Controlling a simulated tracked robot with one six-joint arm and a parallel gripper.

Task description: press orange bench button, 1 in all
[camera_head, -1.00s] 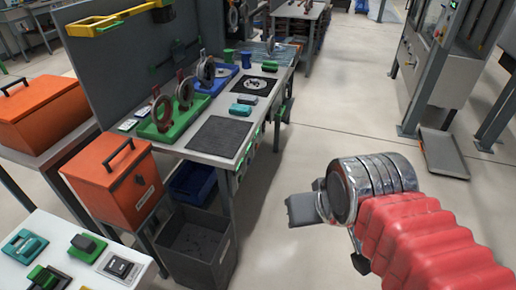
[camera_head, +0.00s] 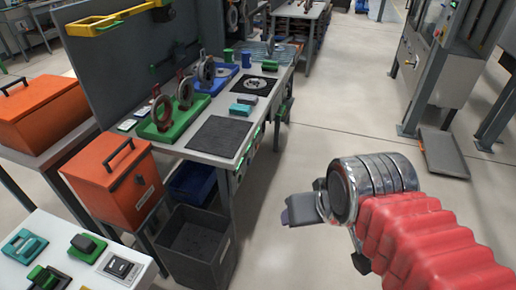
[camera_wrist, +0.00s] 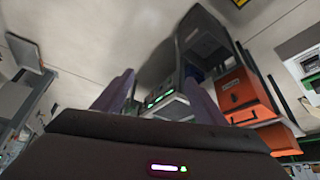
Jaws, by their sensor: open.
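The workbench (camera_head: 195,147) stands left of centre in the head view. Small green-lit fittings (camera_head: 247,152) line its front edge, and green lights (camera_wrist: 160,97) also show beyond my fingers in the wrist view. I cannot make out an orange button on the bench in either view. My gripper (camera_head: 300,210) is in the air over the floor, to the right of the bench's near end and apart from it. In the wrist view my gripper (camera_wrist: 155,92) has its two fingers spread with nothing between them.
Orange boxes with black handles (camera_head: 112,185) stand left of the bench. A dark grey bin (camera_head: 197,245) and a blue bin (camera_head: 190,184) are below it. A small white table (camera_head: 60,262) is at lower left. A machine frame (camera_head: 435,75) stands at right. Open floor lies between.

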